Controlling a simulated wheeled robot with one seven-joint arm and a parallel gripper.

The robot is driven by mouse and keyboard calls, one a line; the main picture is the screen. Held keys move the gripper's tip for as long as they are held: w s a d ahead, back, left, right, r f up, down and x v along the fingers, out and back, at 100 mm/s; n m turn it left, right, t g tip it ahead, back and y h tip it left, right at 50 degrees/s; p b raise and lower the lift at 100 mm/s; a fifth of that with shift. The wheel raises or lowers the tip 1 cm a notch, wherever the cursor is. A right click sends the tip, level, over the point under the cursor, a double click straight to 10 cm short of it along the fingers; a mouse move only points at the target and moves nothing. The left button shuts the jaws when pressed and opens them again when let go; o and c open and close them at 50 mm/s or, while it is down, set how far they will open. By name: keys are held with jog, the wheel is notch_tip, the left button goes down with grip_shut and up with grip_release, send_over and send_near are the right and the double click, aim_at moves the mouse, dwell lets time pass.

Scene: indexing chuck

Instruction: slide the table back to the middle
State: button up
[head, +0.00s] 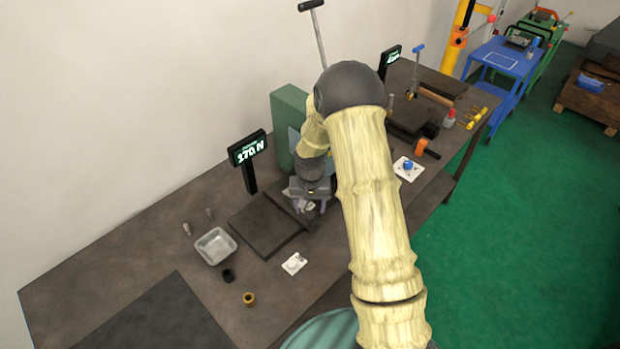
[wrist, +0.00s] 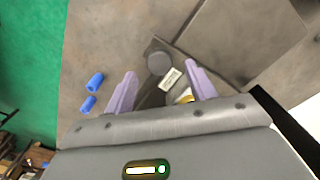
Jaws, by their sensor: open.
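The likely sliding table is a dark flat plate (head: 262,225) on the bench below and left of my gripper; a grey plate (wrist: 245,38) at upper right in the wrist view seems to be the same part. My gripper (head: 311,208) is low over the plate's right side, its tips partly hidden by its own body. In the wrist view its two lilac fingers (wrist: 161,88) stand apart. Between and just beyond them are a round grey knob (wrist: 159,63) and a small white label (wrist: 171,78). I cannot tell whether the fingers touch anything.
A green block (head: 288,118) stands behind, partly hidden by my arm. A display (head: 248,148) reads 170 N. A metal tray (head: 215,246), black ring (head: 228,275), brass ring (head: 249,299) and white pad (head: 294,263) lie on the near bench. Blue pieces (wrist: 95,82) show at left in the wrist view.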

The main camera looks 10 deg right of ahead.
notch_tip(320, 180, up, 14)
jog(key=b, duration=0.3)
jog(key=shift+r, duration=0.15)
dwell(0.4)
jog(key=s+r+n+t, duration=0.1)
jog(key=s+n+t, duration=0.1)
jog(key=s, duration=1.7)
jog(key=shift+s+d+n+t, duration=0.2)
jog(key=shift+s+n+t, duration=0.1)
jog(key=shift+s, duration=0.1)
